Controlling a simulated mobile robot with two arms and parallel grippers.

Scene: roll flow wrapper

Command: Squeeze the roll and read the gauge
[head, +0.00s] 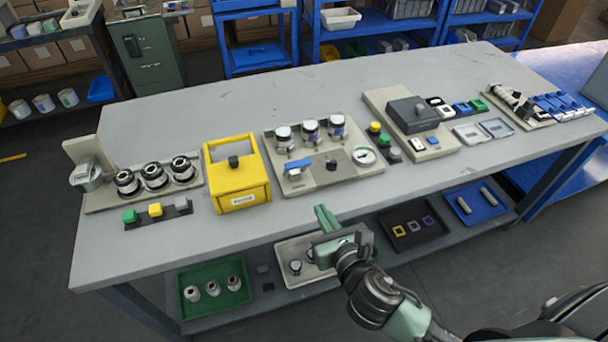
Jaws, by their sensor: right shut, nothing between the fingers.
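A beige board (345,178) lies in the middle of the table. Several dark-and-silver round pieces, possibly rolls (311,131), stand in a row along its back. A white piece with a blue part (297,166) lies at its front left, with a dark knob (331,164) beside it. A round white gauge (364,156) sits at the board's right end; its reading is too small to make out. My right gripper (322,216) is shut and empty, in front of the table's front edge and apart from the board. My left gripper is out of view.
A yellow box (236,183) stands left of the board, and a row of ring-shaped parts (155,176) is farther left. A dark block on a beige base (412,115) stands to the right. A lower shelf holds a green tray (215,290) and a black tray (408,228).

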